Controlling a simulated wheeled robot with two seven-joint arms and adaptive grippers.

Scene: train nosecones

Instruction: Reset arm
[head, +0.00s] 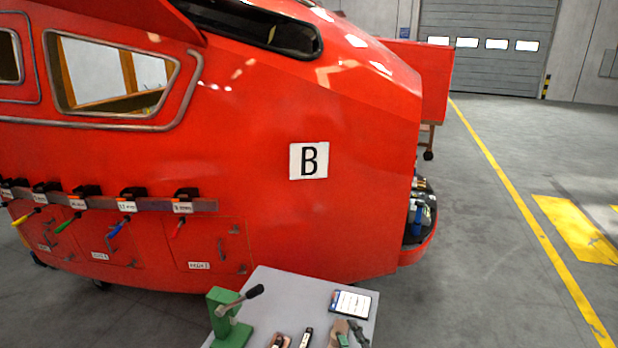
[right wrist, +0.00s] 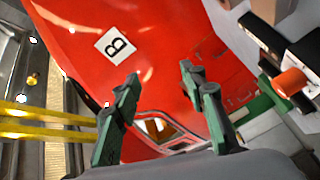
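My right gripper (right wrist: 160,80) shows in the right wrist view with its two dark green, grey-tipped fingers wide apart. Nothing is between the fingertips; the red nosecone (right wrist: 150,35) is seen beyond them. In the head view, small dark and green shapes at the bottom edge over the grey table (head: 290,292) may be part of this gripper, but I cannot tell surely. My left gripper is in neither view.
The red nosecone (head: 250,120) with a white "B" label (head: 309,161) fills the left. Screwdrivers hang on its rack (head: 100,204). A green lever press (head: 229,318) and a tablet (head: 351,303) are on the table. Floor at the right is clear.

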